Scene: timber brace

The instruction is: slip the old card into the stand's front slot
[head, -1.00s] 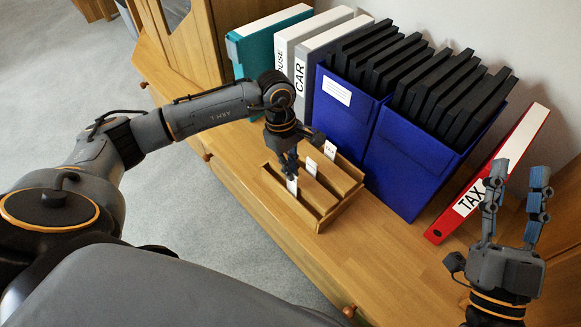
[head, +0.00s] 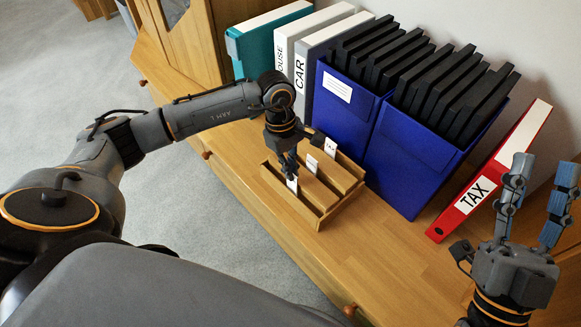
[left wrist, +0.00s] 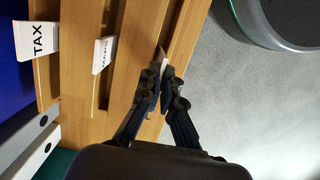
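The wooden card stand (head: 333,216) has parallel slots and sits on the cabinet top. My left gripper (head: 288,164) is over its front slot, fingers pointing down. In the left wrist view the fingertips (left wrist: 162,74) are closed together on a thin card (left wrist: 161,56), seen nearly edge-on. The white face of this old card (head: 292,184) shows below the fingers at the front slot; how deep it sits I cannot tell. Two other white cards stand behind, a middle one (head: 312,163) and the rear TAX card (left wrist: 36,39). My right gripper (head: 540,178) is open and empty at the right.
Blue boxes with black folders (head: 408,160) stand just behind the stand. A grey CAR binder (head: 318,58), a white binder and a teal binder are to the left. A red TAX binder (head: 492,175) leans at the right. The cabinet top (head: 400,260) is clear at front right.

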